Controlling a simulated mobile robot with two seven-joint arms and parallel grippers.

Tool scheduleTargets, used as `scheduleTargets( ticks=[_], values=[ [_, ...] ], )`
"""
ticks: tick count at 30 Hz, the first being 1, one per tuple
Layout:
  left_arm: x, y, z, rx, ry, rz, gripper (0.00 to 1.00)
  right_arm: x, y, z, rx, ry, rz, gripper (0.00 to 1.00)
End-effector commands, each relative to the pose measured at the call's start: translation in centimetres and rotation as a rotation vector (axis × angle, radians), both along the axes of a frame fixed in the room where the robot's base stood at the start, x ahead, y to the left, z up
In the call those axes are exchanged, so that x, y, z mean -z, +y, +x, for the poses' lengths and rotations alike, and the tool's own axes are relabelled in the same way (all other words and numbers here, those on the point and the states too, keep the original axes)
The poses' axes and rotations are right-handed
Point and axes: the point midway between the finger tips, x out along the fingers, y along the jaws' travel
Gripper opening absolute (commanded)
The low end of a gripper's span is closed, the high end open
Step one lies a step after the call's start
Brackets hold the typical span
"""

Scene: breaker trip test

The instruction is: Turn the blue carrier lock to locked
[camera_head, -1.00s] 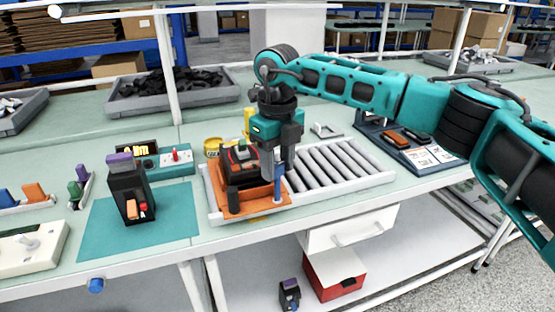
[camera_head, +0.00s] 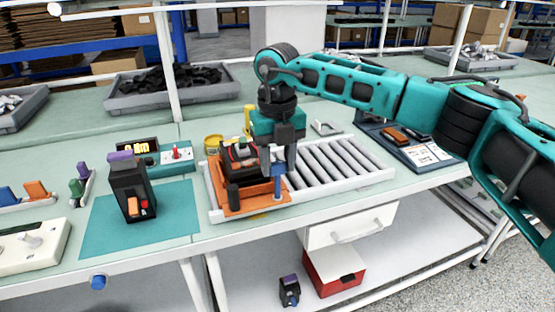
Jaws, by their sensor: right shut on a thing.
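The blue carrier lock (camera_head: 277,180) stands at the front right of the orange carrier (camera_head: 240,208), at the left end of the roller track. My right gripper (camera_head: 279,168) points down over it and is shut on its top, which the fingers partly hide. The lock's exact angle is too small to read. A black breaker unit (camera_head: 241,165) sits on the carrier, just left of the gripper. My left gripper is out of view.
A black breaker (camera_head: 128,190) stands on the teal mat (camera_head: 170,212), left of the carrier. Behind are a teal meter box (camera_head: 172,160) and a yellow cup (camera_head: 213,145). The rollers (camera_head: 340,163) to the right are empty. A dark tray (camera_head: 405,150) lies beyond.

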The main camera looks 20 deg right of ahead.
Motion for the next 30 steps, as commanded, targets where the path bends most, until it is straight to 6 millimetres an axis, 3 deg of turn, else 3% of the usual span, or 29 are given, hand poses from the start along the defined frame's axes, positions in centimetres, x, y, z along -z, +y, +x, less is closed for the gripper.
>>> scheduleTargets(
  ticks=[6,7,14,23,30],
  values=[
    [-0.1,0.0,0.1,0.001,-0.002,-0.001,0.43,0.0,0.0,0.0,0.003,-0.001,0.001,0.12],
    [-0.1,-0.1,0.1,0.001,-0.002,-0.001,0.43,0.0,0.0,0.0,0.003,-0.001,0.001,0.45],
    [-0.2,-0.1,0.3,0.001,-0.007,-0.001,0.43,0.0,0.0,0.0,0.002,-0.001,0.001,0.67],
    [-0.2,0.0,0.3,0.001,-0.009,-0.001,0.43,-0.3,0.0,0.0,0.001,-0.001,0.001,0.68],
    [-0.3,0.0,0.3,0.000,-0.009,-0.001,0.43,-4.1,0.0,0.1,0.001,-0.005,0.002,0.68]
  ],
)
